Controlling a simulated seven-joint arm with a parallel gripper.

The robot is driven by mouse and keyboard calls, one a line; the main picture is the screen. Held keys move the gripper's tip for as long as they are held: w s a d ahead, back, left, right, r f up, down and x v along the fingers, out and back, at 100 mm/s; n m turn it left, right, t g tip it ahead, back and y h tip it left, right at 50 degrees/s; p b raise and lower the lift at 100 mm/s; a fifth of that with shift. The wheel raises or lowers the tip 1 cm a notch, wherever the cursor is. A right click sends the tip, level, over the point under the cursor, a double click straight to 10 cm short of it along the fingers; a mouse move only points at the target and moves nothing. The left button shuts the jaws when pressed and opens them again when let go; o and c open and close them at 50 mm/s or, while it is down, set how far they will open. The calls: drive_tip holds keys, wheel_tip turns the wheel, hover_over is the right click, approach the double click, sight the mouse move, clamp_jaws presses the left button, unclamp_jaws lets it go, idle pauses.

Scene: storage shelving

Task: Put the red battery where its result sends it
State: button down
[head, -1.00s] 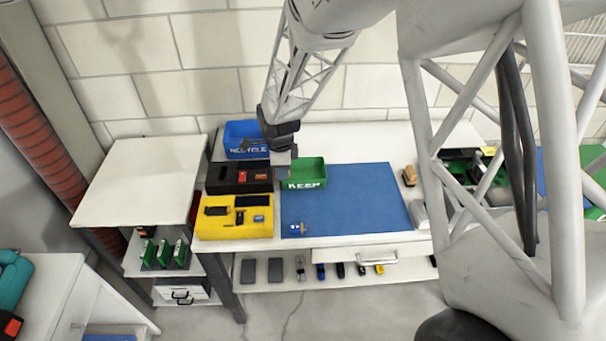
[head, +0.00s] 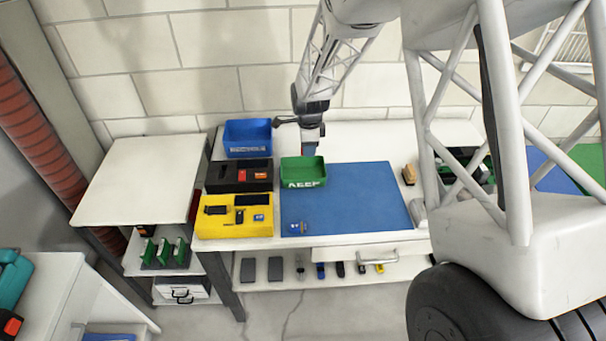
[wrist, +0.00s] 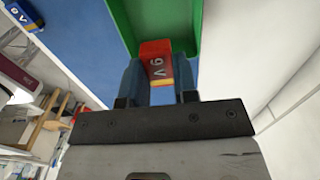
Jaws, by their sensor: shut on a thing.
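In the head view the gripper hangs at the back edge of the green bin (head: 303,183), right of centre; the battery is not clear there. In the wrist view the green bin (wrist: 122,20) lies just beyond the battery. I cannot tell whether the battery is over its opening. The blue bin (head: 247,149), lettered RECYCLE, stands at the back left of the bench.
A black tray (head: 222,187) holding red and dark items and a yellow tray (head: 215,227) with small devices stand left of the blue mat (head: 350,200). A small blue battery (head: 296,228) lies on the mat. A tan brush-like item (head: 408,174) is at the right.

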drive_tip(key=shift+f, duration=0.1)
hover_over(308, 176)
drive_tip(key=shift+f, duration=2.9)
drive_tip(key=c, duration=0.8)
unclamp_jaws()
drive_tip(key=shift+r, duration=3.9)
